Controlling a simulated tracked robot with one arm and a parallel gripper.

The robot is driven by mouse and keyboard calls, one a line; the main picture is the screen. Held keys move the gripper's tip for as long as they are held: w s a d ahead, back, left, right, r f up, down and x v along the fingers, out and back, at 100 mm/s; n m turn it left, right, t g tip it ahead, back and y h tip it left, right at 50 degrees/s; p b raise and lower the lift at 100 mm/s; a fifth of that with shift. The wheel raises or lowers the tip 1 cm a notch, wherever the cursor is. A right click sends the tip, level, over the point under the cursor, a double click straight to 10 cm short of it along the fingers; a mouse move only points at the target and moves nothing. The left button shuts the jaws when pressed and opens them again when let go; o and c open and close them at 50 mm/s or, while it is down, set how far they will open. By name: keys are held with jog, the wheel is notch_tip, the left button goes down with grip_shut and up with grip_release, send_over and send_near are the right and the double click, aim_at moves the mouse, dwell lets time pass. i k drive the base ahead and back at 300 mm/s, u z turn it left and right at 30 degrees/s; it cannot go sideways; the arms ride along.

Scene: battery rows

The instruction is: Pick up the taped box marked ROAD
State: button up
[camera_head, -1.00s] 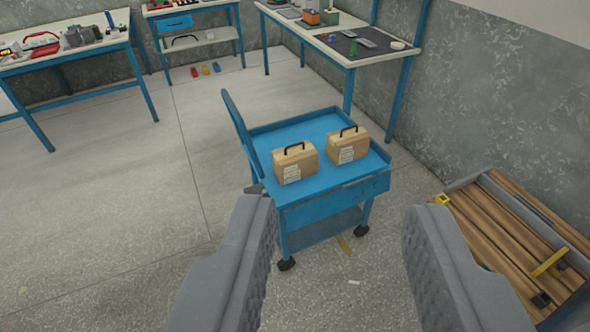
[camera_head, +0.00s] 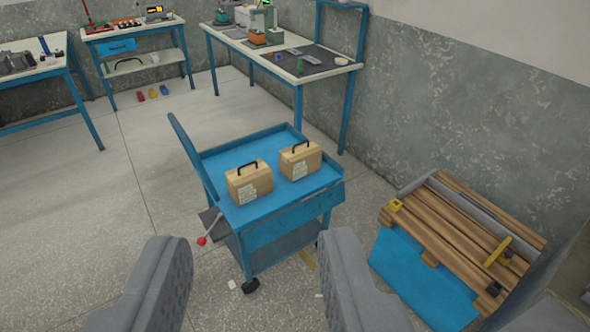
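Two tan boxes with black handles and pale labels stand side by side on the top tray of a blue cart (camera_head: 262,208). One is the left box (camera_head: 249,184), the other the right box (camera_head: 300,161). The label writing is too small to read, so I cannot tell which is marked ROAD. My gripper (camera_head: 262,290) is open and empty, its two grey fingers wide apart at the bottom of the picture. It is on the near side of the cart, apart from both boxes.
A blue crate-like stand with wooden slats (camera_head: 440,222) stands on the right by the wall. A workbench (camera_head: 290,72) is behind the cart, and a smaller bench (camera_head: 133,30) stands at the back left. Open floor (camera_head: 80,225) lies to the left of the cart.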

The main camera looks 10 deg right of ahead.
aim_at(248, 182)
jog(key=z, duration=0.2)
jog(key=i, duration=2)
jog(key=u, duration=0.6)
